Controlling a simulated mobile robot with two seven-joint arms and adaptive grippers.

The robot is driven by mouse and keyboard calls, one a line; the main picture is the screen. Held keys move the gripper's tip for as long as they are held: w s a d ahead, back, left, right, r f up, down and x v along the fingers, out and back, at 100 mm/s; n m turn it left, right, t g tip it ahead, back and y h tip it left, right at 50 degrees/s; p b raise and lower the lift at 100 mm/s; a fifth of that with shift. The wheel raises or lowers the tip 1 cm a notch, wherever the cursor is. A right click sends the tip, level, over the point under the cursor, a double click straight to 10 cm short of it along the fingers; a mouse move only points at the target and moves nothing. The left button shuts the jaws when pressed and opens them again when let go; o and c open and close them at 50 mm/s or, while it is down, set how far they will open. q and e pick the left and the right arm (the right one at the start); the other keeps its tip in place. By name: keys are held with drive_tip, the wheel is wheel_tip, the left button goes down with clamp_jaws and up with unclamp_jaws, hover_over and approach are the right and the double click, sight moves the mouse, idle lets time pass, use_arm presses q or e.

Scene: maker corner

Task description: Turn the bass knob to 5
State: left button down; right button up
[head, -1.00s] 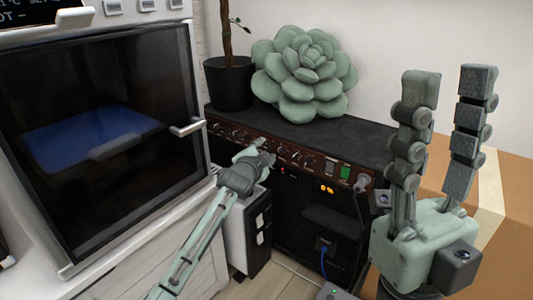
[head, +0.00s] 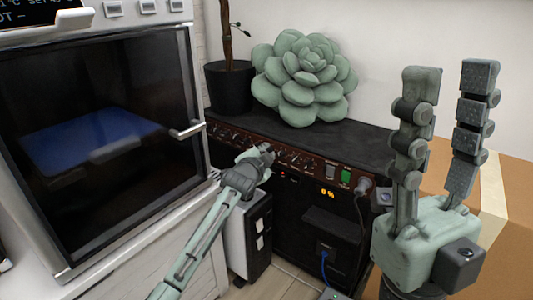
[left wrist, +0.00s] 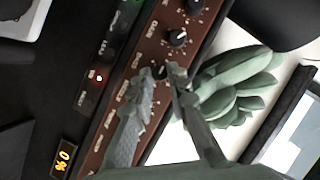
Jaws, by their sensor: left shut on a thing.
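The amplifier (head: 315,172) is a black box with a reddish-brown control panel and a row of small dark knobs. In the left wrist view, the bass knob (left wrist: 160,72) is a small dark knob between my left fingertips, with a label beside it. My left gripper (head: 263,153) is at the panel's front and shut on this knob; the fingers partly hide it, so its setting cannot be read. The gripper also shows in the left wrist view (left wrist: 161,79). My right gripper (head: 449,82) is open and empty, fingers up, in front of the amplifier's right side.
A green succulent (head: 302,85) and a dark plant pot (head: 230,88) stand on the amplifier. A glass-fronted machine (head: 90,150) is close on the left. A cardboard box (head: 510,220) is at the right. An orange display (head: 327,193) glows on the amplifier, and a plug (head: 364,183) sticks out.

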use_arm(q)
drive_tip(key=shift+f, duration=0.1)
drive_tip(key=m+t+h+b, duration=0.1)
drive_tip(key=m+t, duration=0.1)
drive_tip(key=m, duration=0.3)
drive_tip(key=f+m+t+h+b, duration=0.1)
drive_tip(key=m+t, duration=0.1)
drive_tip(key=m, duration=0.3)
drive_tip(key=m+t+h+b, duration=0.1)
drive_tip(key=m, duration=0.4)
drive_tip(key=shift+a+f+m+t, duration=0.1)
drive_tip(key=shift+f+m+t, duration=0.1)
drive_tip(key=shift+m+t, duration=0.2)
idle(0.5)
drive_tip(key=c, duration=1.5)
unclamp_jaws()
drive_tip(key=shift+o, duration=0.2)
drive_tip(key=shift+r, duration=0.1)
wheel_tip(320, 180, up, 10)
